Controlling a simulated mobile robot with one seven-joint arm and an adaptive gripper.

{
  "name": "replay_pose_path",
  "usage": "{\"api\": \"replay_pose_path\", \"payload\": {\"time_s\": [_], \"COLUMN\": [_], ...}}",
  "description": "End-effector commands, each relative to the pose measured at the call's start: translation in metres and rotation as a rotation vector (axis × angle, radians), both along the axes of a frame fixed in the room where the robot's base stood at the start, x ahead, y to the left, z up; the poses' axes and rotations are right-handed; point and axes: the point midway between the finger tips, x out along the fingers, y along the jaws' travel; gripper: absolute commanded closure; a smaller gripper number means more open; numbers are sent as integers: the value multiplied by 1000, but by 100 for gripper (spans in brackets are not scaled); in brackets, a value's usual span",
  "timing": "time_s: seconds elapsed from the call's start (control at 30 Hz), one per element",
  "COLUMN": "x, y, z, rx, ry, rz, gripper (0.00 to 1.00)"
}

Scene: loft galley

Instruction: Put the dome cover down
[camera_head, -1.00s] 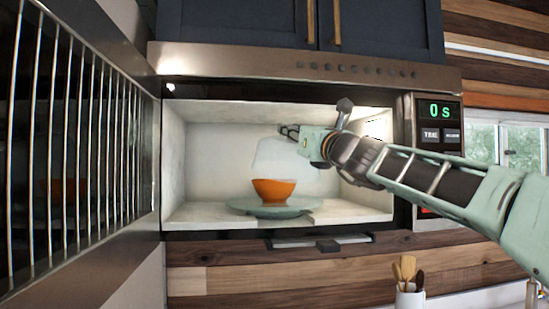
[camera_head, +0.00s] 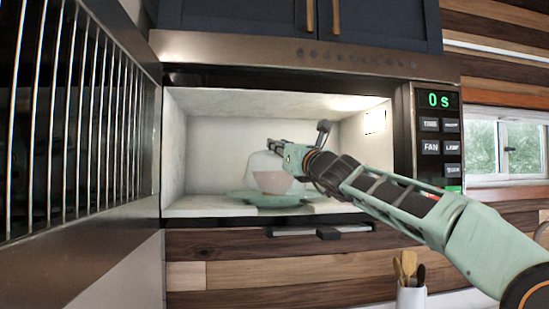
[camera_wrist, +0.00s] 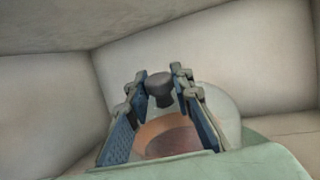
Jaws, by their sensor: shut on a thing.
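The dome cover (camera_head: 259,163) is pale and see-through, inside the open microwave. It stands over the orange bowl (camera_head: 272,183), which shows dulled through it. Its lower edge is at or very near the green turntable plate (camera_head: 236,198); I cannot tell if it touches. My gripper (camera_head: 278,147) is at the top of the dome. In the wrist view, the fingers of my gripper (camera_wrist: 162,85) are shut on the dome's dark knob (camera_wrist: 160,90). The bowl (camera_wrist: 172,138) shows below the knob, and the dome's clear side (camera_wrist: 222,110) shows at right.
The microwave cavity (camera_head: 205,150) has walls close on both sides and a ceiling above my arm. Its open door (camera_head: 95,130) with a rack-like grille stands at left. The control panel (camera_head: 438,140) is at right. A utensil holder (camera_head: 410,297) stands below.

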Motion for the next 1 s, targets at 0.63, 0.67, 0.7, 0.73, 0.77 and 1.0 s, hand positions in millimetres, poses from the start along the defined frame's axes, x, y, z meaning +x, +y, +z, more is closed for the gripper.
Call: {"api": "replay_pose_path", "payload": {"time_s": [0.63, 0.67, 0.7, 0.73, 0.77, 1.0], "x": [19, 19, 21, 21, 23, 31], "y": [8, 9, 10, 10, 12, 17], "z": [12, 12, 12, 13, 14, 3], "rx": [-70, -74, -81, -86, -92, -137], "ry": [154, 163, 174, 184, 195, 270], "rz": [0, 1, 2, 3, 2, 0], "gripper": [98, 98, 98, 98, 98, 98]}}
